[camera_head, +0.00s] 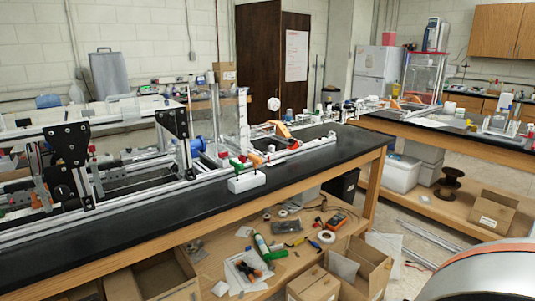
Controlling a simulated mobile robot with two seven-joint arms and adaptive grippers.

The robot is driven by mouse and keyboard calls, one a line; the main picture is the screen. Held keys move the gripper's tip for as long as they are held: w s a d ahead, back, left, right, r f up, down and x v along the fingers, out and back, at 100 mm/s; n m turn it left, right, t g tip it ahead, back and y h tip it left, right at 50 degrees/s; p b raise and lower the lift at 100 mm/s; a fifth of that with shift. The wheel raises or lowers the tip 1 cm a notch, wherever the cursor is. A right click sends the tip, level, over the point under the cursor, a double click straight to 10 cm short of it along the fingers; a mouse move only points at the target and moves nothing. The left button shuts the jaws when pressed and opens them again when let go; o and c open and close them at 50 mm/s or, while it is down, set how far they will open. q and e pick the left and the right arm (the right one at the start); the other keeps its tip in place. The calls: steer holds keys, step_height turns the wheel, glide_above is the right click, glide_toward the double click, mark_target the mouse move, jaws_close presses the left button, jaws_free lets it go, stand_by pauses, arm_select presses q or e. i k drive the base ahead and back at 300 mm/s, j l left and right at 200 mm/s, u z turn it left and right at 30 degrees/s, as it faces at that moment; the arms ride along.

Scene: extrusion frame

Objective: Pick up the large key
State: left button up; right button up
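I cannot make out a large key anywhere in this view; if it is here, it is hidden or too small to tell. Neither of my grippers is in view. A rounded pale grey part at the lower right corner looks like one of my own arm links. An aluminium extrusion frame (210,185) with black brackets lies along the black-topped bench (300,165). Small red, green and orange parts sit near a white block (246,183) at the bench's front edge.
A second bench (470,138) is at the right, with a white bin (401,174) and a spool (449,187) below. Metal bars lie on the floor between.

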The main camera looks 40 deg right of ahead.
mark_target(256, 159)
steer(key=i+l+z, duration=0.85)
steer(key=l+z, duration=0.15)
steer(key=l, duration=0.1)
